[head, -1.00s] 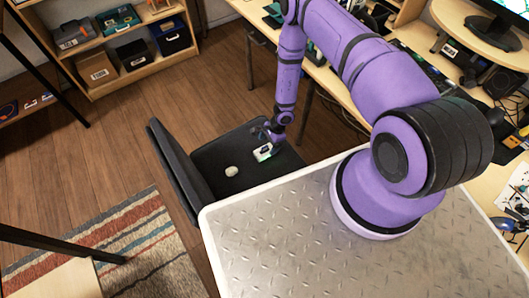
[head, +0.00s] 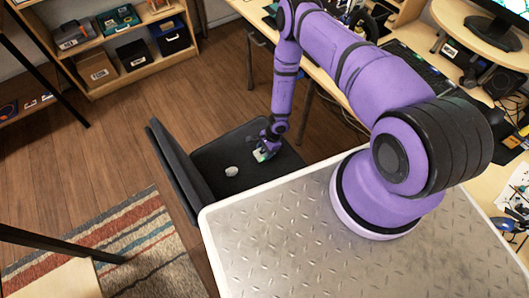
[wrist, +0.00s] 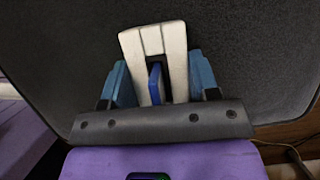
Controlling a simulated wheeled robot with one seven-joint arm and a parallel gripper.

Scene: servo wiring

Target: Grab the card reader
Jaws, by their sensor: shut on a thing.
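The card reader (wrist: 178,60) is a small white block with a dark slot and a blue piece in the slot. In the wrist view it sits between the two blue fingers of my gripper (wrist: 160,78), which is shut on it. In the head view the card reader (head: 261,156) shows as a small pale, greenish patch on the black chair seat (head: 212,182). My gripper (head: 266,147) covers part of it from above. I cannot tell whether the card reader still touches the seat.
A small round whitish object (head: 231,171) lies on the seat to the left. The chair's backrest (head: 172,165) rises on the left. A metal-topped surface (head: 290,240) is in front, and a cluttered wooden desk (head: 315,63) runs behind. A shelf (head: 118,50) stands at the back left.

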